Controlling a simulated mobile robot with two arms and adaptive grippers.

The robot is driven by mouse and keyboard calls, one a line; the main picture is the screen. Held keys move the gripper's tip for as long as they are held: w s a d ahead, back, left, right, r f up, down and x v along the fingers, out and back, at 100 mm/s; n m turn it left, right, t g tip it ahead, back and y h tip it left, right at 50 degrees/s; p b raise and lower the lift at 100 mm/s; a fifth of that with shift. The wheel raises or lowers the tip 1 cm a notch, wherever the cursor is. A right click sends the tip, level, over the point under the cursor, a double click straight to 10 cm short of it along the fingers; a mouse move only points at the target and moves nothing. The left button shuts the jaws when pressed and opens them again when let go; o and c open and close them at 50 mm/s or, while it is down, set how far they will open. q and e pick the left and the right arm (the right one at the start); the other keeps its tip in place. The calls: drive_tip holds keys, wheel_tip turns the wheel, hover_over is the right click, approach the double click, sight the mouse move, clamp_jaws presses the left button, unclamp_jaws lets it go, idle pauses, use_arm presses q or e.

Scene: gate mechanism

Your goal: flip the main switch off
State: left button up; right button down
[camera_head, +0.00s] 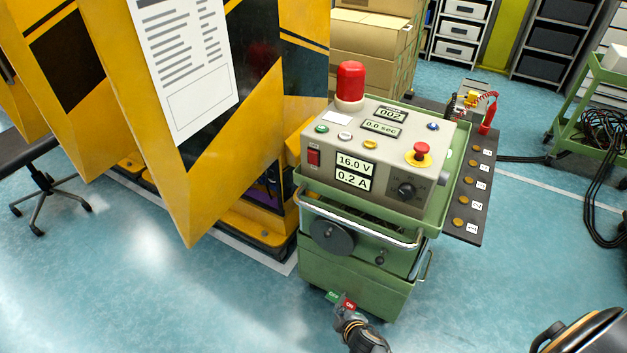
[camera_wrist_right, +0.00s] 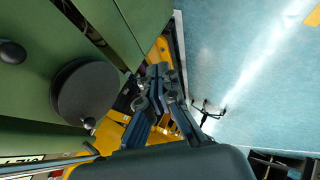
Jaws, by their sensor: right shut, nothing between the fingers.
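The green control cart (camera_head: 345,272) stands in the middle of the head view, with a sloped beige panel on top. A red rocker switch (camera_head: 313,157) sits at the left of the panel's front face, beside displays reading 16.0 V and 0.2 A. Its position is too small to tell. My right gripper (camera_head: 342,302) is low in front of the cart, well below the switch. Its fingers (camera_wrist_right: 160,80) are shut and empty in the right wrist view. Small green and red labels show at its tip; I cannot tell what they are on. My left gripper is not in view.
A chrome handle bar (camera_head: 355,232) and a black round handwheel (camera_head: 332,236) stick out from the cart's front; the wheel also shows in the wrist view (camera_wrist_right: 90,95). A red emergency button (camera_head: 421,151) and red lamp (camera_head: 350,82) rise from the panel. Yellow machinery (camera_head: 215,165) stands left.

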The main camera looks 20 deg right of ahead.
drive_tip(key=w+r+n+t+b, duration=0.4)
drive_tip(key=w+r+t, duration=0.1)
drive_tip(key=w+r, duration=0.85)
use_arm(q)
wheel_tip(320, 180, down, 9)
drive_tip(key=b, duration=0.2)
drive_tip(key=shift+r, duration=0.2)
use_arm(e)
drive_tip(key=w+r+n+t, duration=0.1)
drive_tip(key=w+r+t, duration=0.1)
drive_tip(key=r, duration=0.6)
drive_tip(key=w+r+n+t+h, duration=0.1)
drive_tip(key=w+r+n+t, duration=0.1)
drive_tip(key=r, duration=0.6)
drive_tip(key=shift+a+n+t, duration=0.2)
drive_tip(key=shift+n+t, duration=0.1)
drive_tip(key=shift+t, duration=0.1)
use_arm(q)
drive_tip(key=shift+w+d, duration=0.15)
use_arm(e)
drive_tip(key=shift+w, duration=0.1)
